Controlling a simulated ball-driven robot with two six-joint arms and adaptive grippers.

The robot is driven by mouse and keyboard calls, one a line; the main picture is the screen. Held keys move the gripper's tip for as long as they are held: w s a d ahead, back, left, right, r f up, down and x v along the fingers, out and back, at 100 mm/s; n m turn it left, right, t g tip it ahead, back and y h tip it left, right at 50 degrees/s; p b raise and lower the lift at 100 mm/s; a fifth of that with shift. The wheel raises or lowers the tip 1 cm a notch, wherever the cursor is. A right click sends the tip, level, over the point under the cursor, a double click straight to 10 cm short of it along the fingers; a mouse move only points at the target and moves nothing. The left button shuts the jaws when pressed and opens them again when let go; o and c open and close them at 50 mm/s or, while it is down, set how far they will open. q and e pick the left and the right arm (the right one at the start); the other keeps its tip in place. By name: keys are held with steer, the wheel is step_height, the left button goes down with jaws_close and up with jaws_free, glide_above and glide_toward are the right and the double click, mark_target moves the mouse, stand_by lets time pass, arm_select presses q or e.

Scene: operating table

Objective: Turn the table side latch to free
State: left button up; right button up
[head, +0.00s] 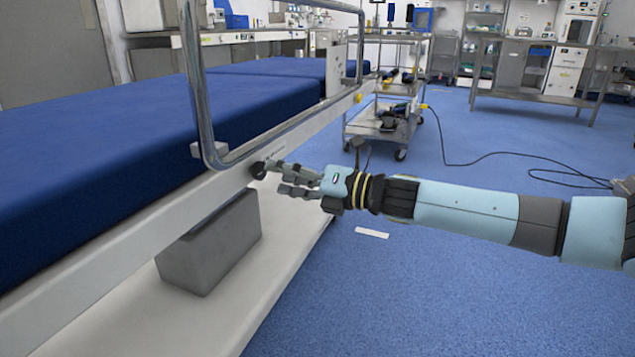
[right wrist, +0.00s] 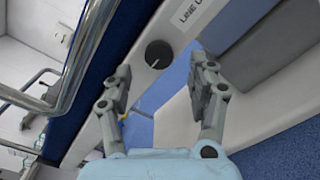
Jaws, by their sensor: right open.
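The latch is a dark round knob (head: 258,170) on the white side rail of the operating table (head: 215,190). In the right wrist view the knob (right wrist: 158,54) shows a thin light line on its face, beside a printed label (right wrist: 192,12) that is cut off at the edge. My right gripper (head: 275,176) is just right of the knob in the head view. In the right wrist view its open fingers (right wrist: 163,70) are spread to either side below the knob, with nothing between them. I cannot tell whether a fingertip touches it. My left gripper is out of view.
A metal guard rail (head: 203,100) rises close to the knob. Blue mattress pads (head: 110,140) lie on the table, and a grey block (head: 212,245) stands under the side rail. A cart (head: 385,125) stands farther back, with a cable across open floor.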

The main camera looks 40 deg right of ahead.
steer(key=v, duration=0.7)
steer(key=shift+s, duration=0.35)
steer(key=shift+d, duration=0.1)
